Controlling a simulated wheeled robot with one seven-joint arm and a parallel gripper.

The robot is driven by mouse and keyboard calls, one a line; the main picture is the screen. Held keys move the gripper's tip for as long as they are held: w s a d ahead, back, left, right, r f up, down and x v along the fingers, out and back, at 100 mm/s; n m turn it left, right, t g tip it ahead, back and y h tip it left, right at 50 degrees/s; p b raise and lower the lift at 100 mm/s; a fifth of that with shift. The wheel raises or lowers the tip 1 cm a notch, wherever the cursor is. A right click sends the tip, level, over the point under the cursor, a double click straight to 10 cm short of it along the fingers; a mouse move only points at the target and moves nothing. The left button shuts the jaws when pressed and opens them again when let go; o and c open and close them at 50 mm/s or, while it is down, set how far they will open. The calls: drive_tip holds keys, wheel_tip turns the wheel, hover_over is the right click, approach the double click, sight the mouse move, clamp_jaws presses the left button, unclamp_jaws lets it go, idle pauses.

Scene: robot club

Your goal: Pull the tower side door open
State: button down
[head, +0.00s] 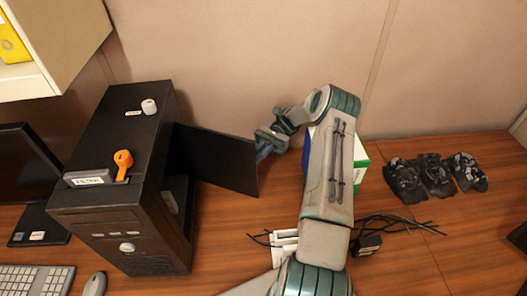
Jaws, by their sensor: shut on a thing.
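The black computer tower (115,180) stands upright on the desk at the left. Its dark side door (215,158) stands swung out from the tower's right side, reaching right, and the tower's side is open below and in front of it. My gripper (262,148) is at the door's free edge, near its upper right corner, and is shut on it. The fingertips are small in view and partly hidden by the door edge.
An orange item (123,160) and a small white item (149,106) are on the tower's top. A green and white box (361,157) is partly behind my arm. Black bundles (437,176) lie at the right. Cables and a black adapter (367,244) lie in front.

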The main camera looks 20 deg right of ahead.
drive_tip(key=shift+w+a+r, duration=0.2)
drive_tip(key=shift+w+a, duration=0.05)
drive_tip(key=shift+a, duration=0.2)
drive_tip(key=c, duration=1.8)
unclamp_jaws()
drive_tip(key=shift+c, duration=0.2)
drive_tip(key=o, duration=0.4)
drive_tip(key=shift+w+a, duration=0.1)
drive_tip(key=shift+a, duration=0.2)
drive_tip(key=shift+c, duration=0.2)
drive_tip(key=shift+d+f, duration=0.1)
drive_tip(key=shift+f, duration=0.05)
drive_tip(key=shift+d, duration=0.15)
